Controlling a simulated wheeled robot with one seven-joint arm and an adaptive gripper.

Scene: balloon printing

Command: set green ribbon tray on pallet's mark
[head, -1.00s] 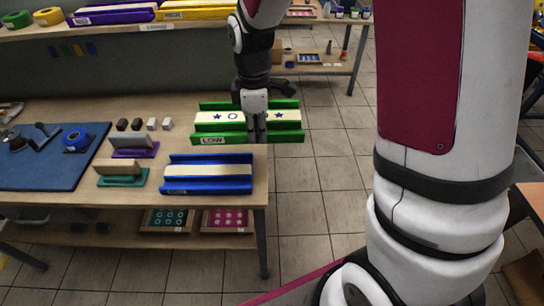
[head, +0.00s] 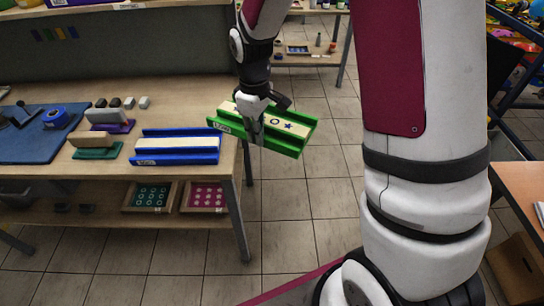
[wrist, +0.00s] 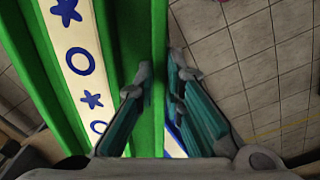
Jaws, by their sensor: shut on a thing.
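The green ribbon tray (head: 291,142) has green side rails and a cream strip with blue stars and rings. It hangs in the air beyond the workbench's right end, turned at an angle. My gripper (head: 258,135) is shut on the tray's near rail. In the wrist view my gripper (wrist: 160,95) has one finger on each side of the green rail of the tray (wrist: 107,50). The pallet and its mark are not seen.
A blue tray (head: 178,147) sits at the right end of the wooden workbench (head: 190,95). Stamps and a blue mat (head: 30,140) are further left. A wooden table (head: 520,185) stands at the right edge. Tiled floor lies between.

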